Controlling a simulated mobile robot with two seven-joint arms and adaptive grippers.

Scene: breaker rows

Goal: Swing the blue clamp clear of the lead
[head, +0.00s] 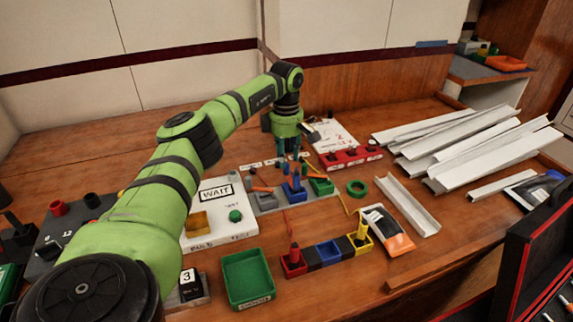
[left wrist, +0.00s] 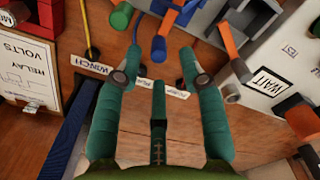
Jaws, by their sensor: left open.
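The blue clamp (head: 294,188) sits in the middle of a small block row on the table. In the left wrist view its blue lever (left wrist: 160,45) with a rounded end shows just beyond my fingertips. My left gripper (head: 290,156) is open above and behind the row. Whether the clamp lies across a lead is too small to tell. My right gripper is not in view.
A green clamp (left wrist: 121,16) and an orange lever (left wrist: 229,42) flank the blue one. The white WAIT box (head: 215,212) stands close by at left. A green tray (head: 247,277) and a red-blue-yellow block row (head: 328,253) lie nearer. White channels (head: 470,150) fill the right.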

